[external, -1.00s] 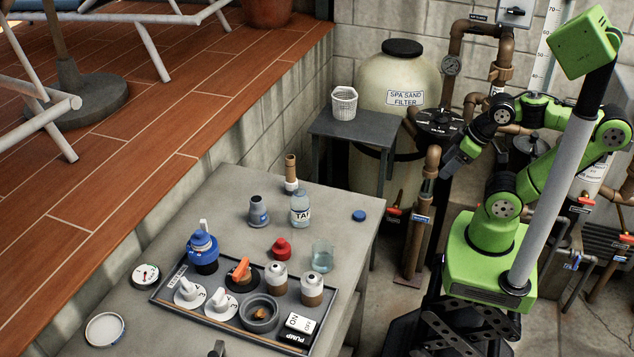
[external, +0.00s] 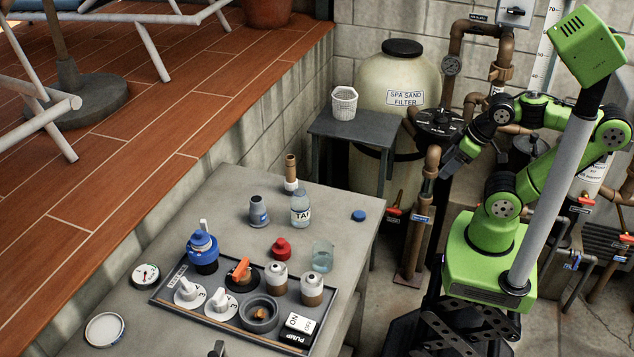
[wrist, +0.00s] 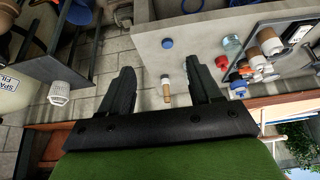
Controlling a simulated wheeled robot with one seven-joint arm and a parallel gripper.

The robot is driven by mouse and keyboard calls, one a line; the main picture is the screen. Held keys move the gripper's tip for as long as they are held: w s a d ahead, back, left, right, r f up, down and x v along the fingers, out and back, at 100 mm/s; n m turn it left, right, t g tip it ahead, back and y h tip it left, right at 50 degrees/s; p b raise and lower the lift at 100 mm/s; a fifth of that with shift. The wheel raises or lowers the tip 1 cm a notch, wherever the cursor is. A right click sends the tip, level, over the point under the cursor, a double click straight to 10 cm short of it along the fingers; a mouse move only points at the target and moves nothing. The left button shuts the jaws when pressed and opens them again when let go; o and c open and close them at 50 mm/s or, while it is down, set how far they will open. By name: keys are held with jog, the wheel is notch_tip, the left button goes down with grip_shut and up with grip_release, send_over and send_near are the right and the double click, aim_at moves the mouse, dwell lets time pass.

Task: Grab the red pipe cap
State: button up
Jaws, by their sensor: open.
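The red pipe cap (external: 281,248) sits on the grey table (external: 348,208), just behind the panel tray and left of a clear beaker. It shows small in the wrist view (wrist: 222,62), right of my fingers. Part of it there is hard to separate from the nearby bottles and beaker. My gripper (external: 452,168) is off the table's right side, in front of the sand filter and well away from the cap. In the wrist view my gripper (wrist: 161,75) has its two dark fingers wide apart with nothing held between them.
A grey tray (external: 165,296) holds knobs, jars and a switch. A beaker (external: 323,256), a labelled bottle (external: 300,209), a grey fitting (external: 258,211) and a blue cap (external: 359,215) stand near the red cap. A side table (external: 358,128) with a white basket (external: 344,103) stands behind.

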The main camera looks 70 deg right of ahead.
jog(key=shift+c, duration=0.7)
